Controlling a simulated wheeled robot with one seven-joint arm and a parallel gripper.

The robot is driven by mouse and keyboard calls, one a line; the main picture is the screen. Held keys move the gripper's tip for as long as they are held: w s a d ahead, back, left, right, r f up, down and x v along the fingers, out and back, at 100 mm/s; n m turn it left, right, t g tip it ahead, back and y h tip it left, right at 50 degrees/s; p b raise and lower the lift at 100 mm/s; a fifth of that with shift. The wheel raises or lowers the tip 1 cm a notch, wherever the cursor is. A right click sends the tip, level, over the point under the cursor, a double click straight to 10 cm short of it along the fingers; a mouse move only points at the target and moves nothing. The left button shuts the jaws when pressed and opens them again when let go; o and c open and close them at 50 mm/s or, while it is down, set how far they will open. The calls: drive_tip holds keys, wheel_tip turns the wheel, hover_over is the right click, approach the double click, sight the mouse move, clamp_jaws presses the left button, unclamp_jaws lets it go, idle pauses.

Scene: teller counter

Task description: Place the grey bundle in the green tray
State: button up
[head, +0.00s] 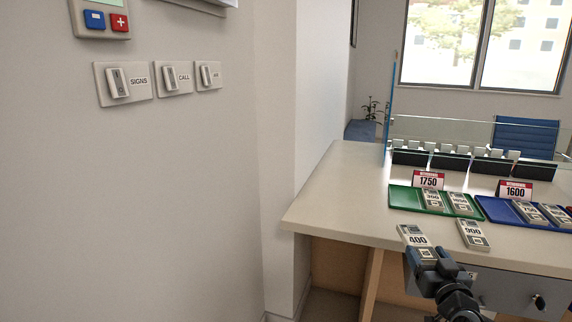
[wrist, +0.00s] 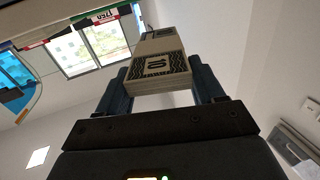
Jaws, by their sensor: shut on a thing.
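My gripper (head: 428,258) is shut on a pale grey bundle (head: 413,236) marked 400, at the front edge of the counter. In the wrist view, the bundle (wrist: 158,65) sits between both fingers, with its far end sticking out past them. The green tray (head: 402,199) lies on the counter beyond the held bundle and a little to the right in the head view. It holds two grey bundles on its right side, and its left part is bare. A sign (head: 428,180) reading 1750 stands behind it.
Another grey bundle (head: 472,234) marked 900 lies near the counter's front edge, right of my gripper. A blue tray (head: 494,209) with several bundles and a 1600 sign (head: 514,190) is right of the green tray. A glass screen (head: 450,130) stands behind. The counter's left part (head: 340,200) is clear.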

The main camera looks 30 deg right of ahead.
drive_tip(key=w+a+f+n+t+y, duration=0.1)
drive_tip(key=w+a+f+n+y, duration=0.1)
drive_tip(key=a, duration=1)
drive_tip(key=w+a+f+n+t+y+p, duration=0.1)
drive_tip(key=a+f+y, duration=0.3)
drive_tip(key=a, duration=0.8)
drive_tip(key=w+a+f+n+t+y, duration=0.1)
drive_tip(key=a+f+n+y, duration=0.3)
drive_tip(key=a, duration=0.8)
drive_tip(key=shift+w+f, duration=0.5)
drive_tip(key=shift+w, duration=0.35)
